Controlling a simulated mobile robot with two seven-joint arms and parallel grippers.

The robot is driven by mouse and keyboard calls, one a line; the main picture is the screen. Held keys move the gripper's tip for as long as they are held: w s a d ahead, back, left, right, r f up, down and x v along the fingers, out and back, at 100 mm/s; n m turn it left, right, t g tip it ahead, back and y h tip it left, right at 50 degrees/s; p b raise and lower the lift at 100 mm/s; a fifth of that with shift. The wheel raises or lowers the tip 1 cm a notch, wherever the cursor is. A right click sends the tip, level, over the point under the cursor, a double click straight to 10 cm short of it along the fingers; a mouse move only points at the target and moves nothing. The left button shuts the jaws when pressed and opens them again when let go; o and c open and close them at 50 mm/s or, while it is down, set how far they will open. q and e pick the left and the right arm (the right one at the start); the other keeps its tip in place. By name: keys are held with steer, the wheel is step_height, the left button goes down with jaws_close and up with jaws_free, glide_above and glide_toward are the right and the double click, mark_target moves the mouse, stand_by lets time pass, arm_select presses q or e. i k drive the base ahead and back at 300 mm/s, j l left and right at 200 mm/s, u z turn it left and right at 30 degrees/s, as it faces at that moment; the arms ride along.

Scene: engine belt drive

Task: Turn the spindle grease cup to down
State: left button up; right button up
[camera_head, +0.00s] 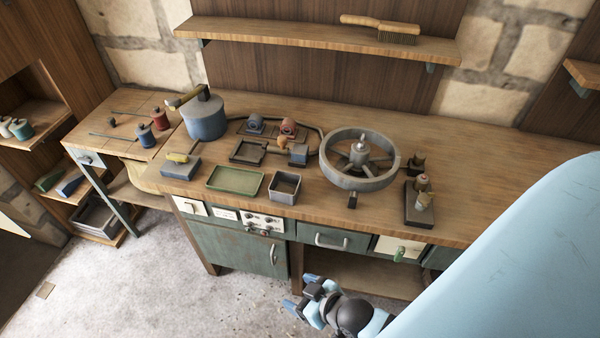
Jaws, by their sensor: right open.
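The spindle grease cup is not clear at this size. A spoked grey flywheel (329,172) lies on the workbench, with a pale metal hub (359,153) standing at its centre. To its right, a small fitting with a reddish-brown top (423,182) stands on a dark block (417,210). I cannot tell which of these parts is the cup or which way it points. My right gripper (300,306) is open and empty, low in front of the bench and well apart from the flywheel and the fitting. My left gripper is not in view.
The workbench (480,160) also holds a blue-grey can (205,118), a green tray (234,181), a small grey bin (285,187) and a belt-drive assembly (256,124). A shelf with a brush (398,33) hangs above. The bench's right end is mostly clear.

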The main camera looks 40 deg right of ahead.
mark_target(419, 156)
steer(key=z, duration=2)
